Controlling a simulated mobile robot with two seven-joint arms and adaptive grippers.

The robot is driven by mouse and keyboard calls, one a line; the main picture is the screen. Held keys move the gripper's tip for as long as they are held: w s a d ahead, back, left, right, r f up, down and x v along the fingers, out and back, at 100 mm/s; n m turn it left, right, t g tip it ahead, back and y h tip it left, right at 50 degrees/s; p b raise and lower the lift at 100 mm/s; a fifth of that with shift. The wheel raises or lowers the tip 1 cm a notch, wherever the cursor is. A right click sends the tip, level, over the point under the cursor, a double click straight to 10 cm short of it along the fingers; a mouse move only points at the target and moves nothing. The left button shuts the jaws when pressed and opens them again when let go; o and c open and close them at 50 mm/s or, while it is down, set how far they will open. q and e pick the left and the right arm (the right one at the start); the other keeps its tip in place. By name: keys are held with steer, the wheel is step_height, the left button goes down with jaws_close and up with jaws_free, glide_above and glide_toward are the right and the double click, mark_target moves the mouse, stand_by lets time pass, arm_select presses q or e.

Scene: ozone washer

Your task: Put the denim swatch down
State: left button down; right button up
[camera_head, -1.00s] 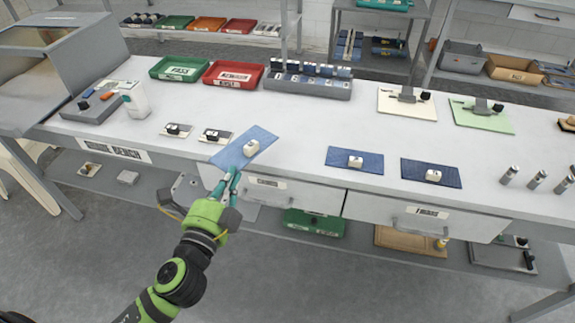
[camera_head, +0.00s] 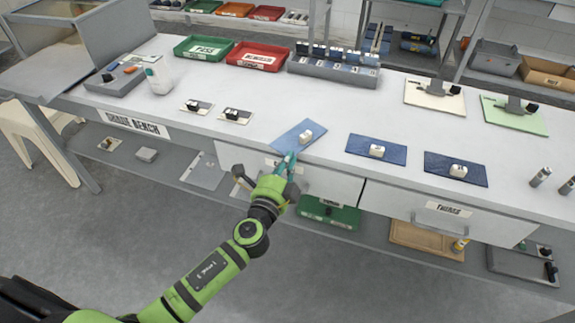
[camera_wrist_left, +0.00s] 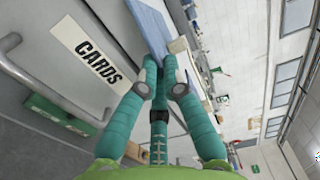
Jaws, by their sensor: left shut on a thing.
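In the left wrist view the teal fingers (camera_wrist_left: 160,82) close around the near end of the swatch (camera_wrist_left: 149,27). I cannot tell whether its underside touches the bench top. My right gripper is not in view.
Two dark blue swatches (camera_head: 363,146) (camera_head: 441,165), each with a white block, lie to the right. Two small cards (camera_head: 236,121) lie to the left. Green (camera_head: 204,54) and red (camera_head: 258,60) trays and a grey rack (camera_head: 333,78) stand behind. The bench top between is clear.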

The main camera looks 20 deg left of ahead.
arm_select(q)
steer(key=shift+f, duration=0.15)
steer(key=c, duration=1.4)
jaws_free()
